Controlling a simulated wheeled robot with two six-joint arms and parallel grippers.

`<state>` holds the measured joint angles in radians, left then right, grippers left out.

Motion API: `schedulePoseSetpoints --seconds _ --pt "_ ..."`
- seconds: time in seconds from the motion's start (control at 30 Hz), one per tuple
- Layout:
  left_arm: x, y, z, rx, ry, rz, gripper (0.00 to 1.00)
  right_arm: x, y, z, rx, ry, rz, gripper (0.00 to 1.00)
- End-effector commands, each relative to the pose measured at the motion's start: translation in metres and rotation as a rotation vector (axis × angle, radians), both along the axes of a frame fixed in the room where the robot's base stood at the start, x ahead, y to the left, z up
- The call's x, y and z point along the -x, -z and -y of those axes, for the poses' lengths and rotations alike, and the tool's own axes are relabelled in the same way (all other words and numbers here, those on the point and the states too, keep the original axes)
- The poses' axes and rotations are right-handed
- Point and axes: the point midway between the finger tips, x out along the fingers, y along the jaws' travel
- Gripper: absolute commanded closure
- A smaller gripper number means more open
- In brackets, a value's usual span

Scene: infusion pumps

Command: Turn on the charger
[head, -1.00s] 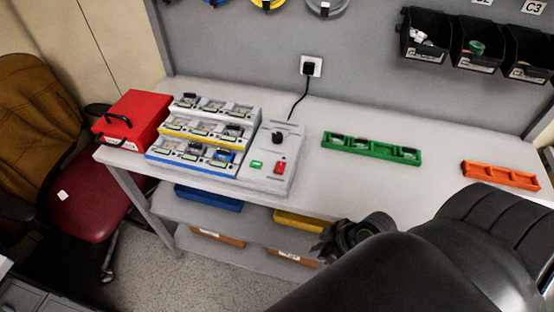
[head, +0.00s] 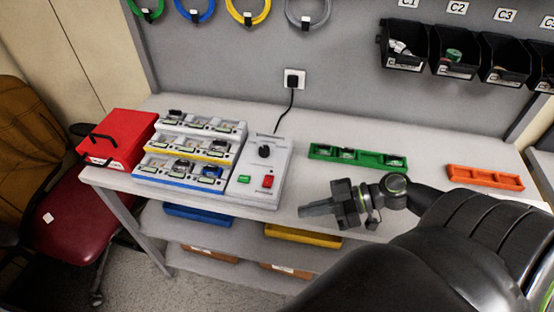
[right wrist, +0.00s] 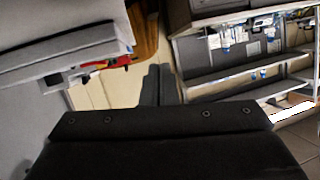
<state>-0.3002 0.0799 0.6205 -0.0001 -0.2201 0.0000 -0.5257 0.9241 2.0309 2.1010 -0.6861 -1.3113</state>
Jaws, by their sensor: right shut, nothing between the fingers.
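The charger (head: 244,193) is a pale grey box on the table, joined to a stepped rack of bays. Its front panel carries a black knob (head: 264,151), a green button (head: 244,180) and a red switch (head: 267,182). My right gripper (head: 302,211) is shut and empty, pointing left, to the right of the charger's front and apart from it. In the right wrist view my right gripper (right wrist: 162,72) shows its fingers together. The red switch's on or off position is too small to tell. My left gripper is not in view.
The stepped rack (head: 190,152) holds several small modules. A red box (head: 117,137) stands left of it. A green tray (head: 357,158) and an orange tray (head: 485,177) lie at the right. A black cord runs to the wall socket (head: 293,79).

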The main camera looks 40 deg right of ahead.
Motion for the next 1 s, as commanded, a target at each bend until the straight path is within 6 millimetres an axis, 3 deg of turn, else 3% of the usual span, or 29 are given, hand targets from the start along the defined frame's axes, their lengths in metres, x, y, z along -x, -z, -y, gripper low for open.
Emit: schedulePoseSetpoints --seconds 0.2,0.5,1.0 --pt "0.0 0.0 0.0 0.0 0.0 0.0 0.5 -0.026 -0.029 0.032 -0.037 0.082 0.063 1.0" --pt "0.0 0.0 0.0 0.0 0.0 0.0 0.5 -0.05 -0.051 0.062 -0.049 0.177 0.1 1.0" --pt "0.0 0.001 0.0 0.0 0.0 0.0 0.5 -0.053 -0.053 0.065 -0.051 0.191 0.105 1.0"
